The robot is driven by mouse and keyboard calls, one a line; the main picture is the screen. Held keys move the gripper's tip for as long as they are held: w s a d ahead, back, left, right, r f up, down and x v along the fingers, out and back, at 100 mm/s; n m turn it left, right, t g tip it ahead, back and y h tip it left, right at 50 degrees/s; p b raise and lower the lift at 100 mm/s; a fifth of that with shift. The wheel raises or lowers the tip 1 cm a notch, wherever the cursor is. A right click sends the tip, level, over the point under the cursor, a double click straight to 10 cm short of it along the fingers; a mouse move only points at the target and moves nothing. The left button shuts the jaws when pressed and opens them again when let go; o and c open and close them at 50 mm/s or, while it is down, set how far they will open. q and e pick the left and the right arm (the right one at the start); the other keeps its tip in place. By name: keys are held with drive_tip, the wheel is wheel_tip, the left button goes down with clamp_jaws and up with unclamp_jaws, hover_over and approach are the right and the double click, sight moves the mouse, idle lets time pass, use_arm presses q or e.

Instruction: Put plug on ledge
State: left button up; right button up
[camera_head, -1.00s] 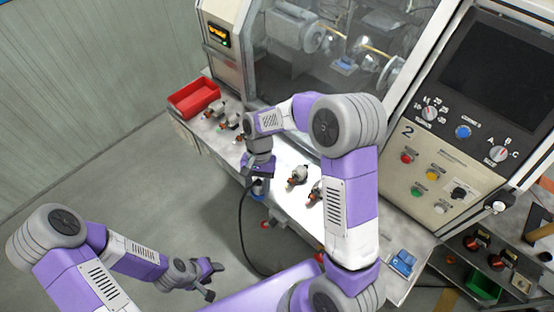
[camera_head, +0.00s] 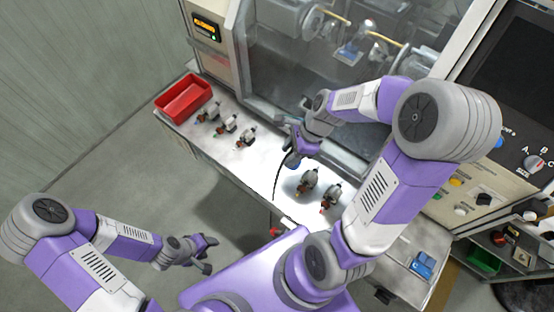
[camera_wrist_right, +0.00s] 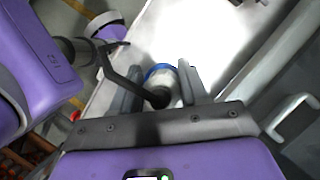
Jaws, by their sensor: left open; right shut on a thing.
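My right gripper (camera_head: 292,158) is shut on the plug (camera_head: 290,163), above the bright metal ledge (camera_head: 252,168) along the machine's front. In the right wrist view the plug (camera_wrist_right: 160,72) shows a blue ring and pale body between the two fingers (camera_wrist_right: 158,88). Its black cable bends away to the upper left. I cannot tell whether the plug touches the ledge. My left gripper (camera_head: 208,255) is open and empty, low over the floor at the left, well away from the ledge.
A red bin (camera_head: 183,98) stands at the ledge's left end, with several small motor-like parts (camera_head: 226,128) beside it. Two more (camera_head: 307,183) sit right of my right gripper. A blue object (camera_head: 422,264) lies farther right. The machine window rises behind.

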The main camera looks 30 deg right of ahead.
drive_tip(key=f, duration=0.2)
drive_tip(key=f+b, duration=0.1)
drive_tip(key=f, duration=0.2)
drive_tip(key=shift+s+f, duration=0.3)
drive_tip(key=shift+f, duration=0.05)
wheel_tip(320, 180, down, 4)
drive_tip(key=shift+r+b, duration=0.2)
drive_tip(key=shift+b, duration=0.65)
drive_tip(key=shift+f, duration=0.25)
drive_tip(key=shift+w, duration=0.1)
drive_tip(key=shift+f, duration=0.1)
drive_tip(key=o, duration=1.1)
